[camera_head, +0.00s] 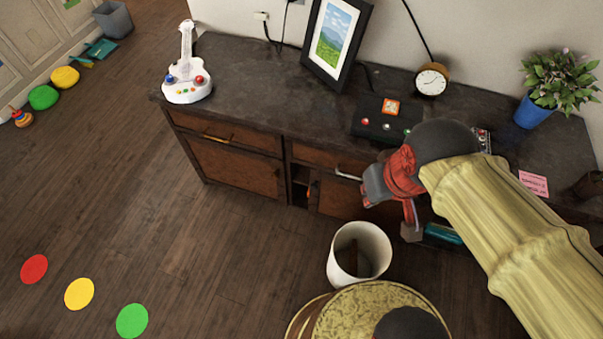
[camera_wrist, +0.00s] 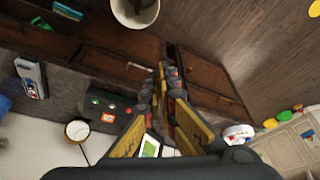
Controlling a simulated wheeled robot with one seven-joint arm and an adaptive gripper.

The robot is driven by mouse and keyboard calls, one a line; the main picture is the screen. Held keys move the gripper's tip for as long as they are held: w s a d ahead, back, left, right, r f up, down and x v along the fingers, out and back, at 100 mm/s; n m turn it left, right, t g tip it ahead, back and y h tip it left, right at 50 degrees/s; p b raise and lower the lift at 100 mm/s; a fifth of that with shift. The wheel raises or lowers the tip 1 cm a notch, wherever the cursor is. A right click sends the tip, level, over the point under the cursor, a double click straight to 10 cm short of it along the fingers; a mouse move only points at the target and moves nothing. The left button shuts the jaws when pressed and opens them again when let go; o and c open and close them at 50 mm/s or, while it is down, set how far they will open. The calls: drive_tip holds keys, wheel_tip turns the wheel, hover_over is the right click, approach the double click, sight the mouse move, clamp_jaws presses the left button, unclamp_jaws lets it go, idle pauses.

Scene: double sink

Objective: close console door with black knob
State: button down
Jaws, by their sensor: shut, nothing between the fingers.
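The console (camera_head: 245,115) is dark with reddish-brown fronts and stands along the wall. Its left lower door (camera_head: 235,168) looks flush in the head view. A dark opening (camera_head: 300,187) shows right of it, with something orange inside. The panel (camera_head: 340,200) right of this opening is partly hidden by my arm, and I cannot tell its exact angle. I cannot make out a black knob. My gripper (camera_wrist: 168,88) is shut and empty in the wrist view, its fingertips overlapping the gap between the console fronts. Contact cannot be told. In the head view it is before the console's right half.
A white bin (camera_head: 359,252) stands on the floor close in front of the console. A toy guitar (camera_head: 187,75), picture frame (camera_head: 330,42), black button box (camera_head: 386,119), clock (camera_head: 431,80) and potted plant (camera_head: 550,90) stand on top. Floor to the left is mostly clear.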

drive_tip(key=w+a+f+n+h, duration=0.4)
drive_tip(key=w+f, duration=0.3)
drive_tip(key=f, duration=1.1)
drive_tip(key=w+a+f+n+t+h+b, duration=0.1)
drive_tip(key=w+a+f+n+h, duration=0.45)
drive_tip(key=f, duration=1.15)
drive_tip(key=w+a+f+n+h, duration=0.1)
drive_tip(key=w+f+n+h, duration=0.25)
drive_tip(key=w+f, duration=0.95)
drive_tip(key=a+f+t, duration=0.4)
drive_tip(key=f+t, duration=0.1)
drive_tip(key=f, duration=0.5)
drive_tip(key=w+a+r+m+t+y, duration=0.2)
drive_tip(key=w+a+r+m+t, duration=0.1)
drive_tip(key=w+a+r+t, duration=0.25)
drive_tip(key=s+d+f+b+x, duration=0.1)
drive_tip(key=b+x, duration=0.3)
drive_tip(key=x, duration=0.8)
drive_tip(key=shift+s+d+f, duration=0.2)
drive_tip(key=shift+d+f, duration=0.1)
drive_tip(key=shift+d, duration=0.15)
